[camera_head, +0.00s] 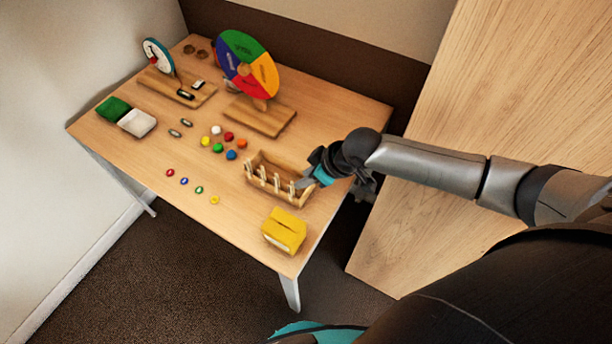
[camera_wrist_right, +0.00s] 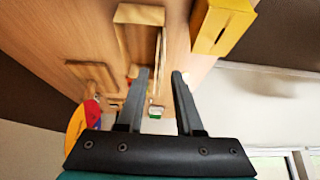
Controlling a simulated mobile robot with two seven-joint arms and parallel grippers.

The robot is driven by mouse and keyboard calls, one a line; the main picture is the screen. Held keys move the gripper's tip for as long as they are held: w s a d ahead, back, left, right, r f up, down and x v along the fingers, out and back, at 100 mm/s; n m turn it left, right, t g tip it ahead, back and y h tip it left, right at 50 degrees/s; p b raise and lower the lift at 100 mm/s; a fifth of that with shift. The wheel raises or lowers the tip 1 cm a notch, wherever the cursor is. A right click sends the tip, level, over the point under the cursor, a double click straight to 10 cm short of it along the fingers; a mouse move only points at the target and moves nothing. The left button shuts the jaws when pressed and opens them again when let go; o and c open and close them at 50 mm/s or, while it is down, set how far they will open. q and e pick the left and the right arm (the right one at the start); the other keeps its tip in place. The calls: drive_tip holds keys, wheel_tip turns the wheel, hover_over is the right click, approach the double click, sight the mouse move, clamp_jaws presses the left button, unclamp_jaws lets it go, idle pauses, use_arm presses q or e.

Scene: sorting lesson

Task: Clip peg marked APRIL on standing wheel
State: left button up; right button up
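The standing wheel (camera_head: 247,66) has green, yellow, red and blue/purple sectors and stands upright on a wooden base at the back of the table. Several wooden pegs (camera_head: 276,183) stand along the front of a wooden holder (camera_head: 258,158). Any marks on them are too small to read. My right gripper (camera_head: 304,183) is at the holder's right end, close to the end peg. In the right wrist view its fingers (camera_wrist_right: 160,72) are apart, with the holder (camera_wrist_right: 138,14) just beyond them; I see no peg clearly gripped. My left gripper is out of view.
A yellow box (camera_head: 284,231) stands at the table's near corner. Coloured balls (camera_head: 218,131) and small coloured pieces (camera_head: 184,181) lie mid-table. A wooden panel (camera_head: 500,90) rises at right.

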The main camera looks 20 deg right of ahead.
drive_tip(key=shift+b+x, duration=2.3)
drive_tip(key=shift+b, duration=0.3)
drive_tip(key=shift+b+x, duration=0.4)
drive_tip(key=shift+x, duration=0.7)
drive_tip(key=shift+a, duration=0.1)
clamp_jaws()
drive_tip(key=shift+r, duration=0.2)
drive_tip(key=shift+r+p, duration=2.4)
drive_tip(key=shift+p, duration=0.45)
drive_tip(key=shift+w, duration=0.1)
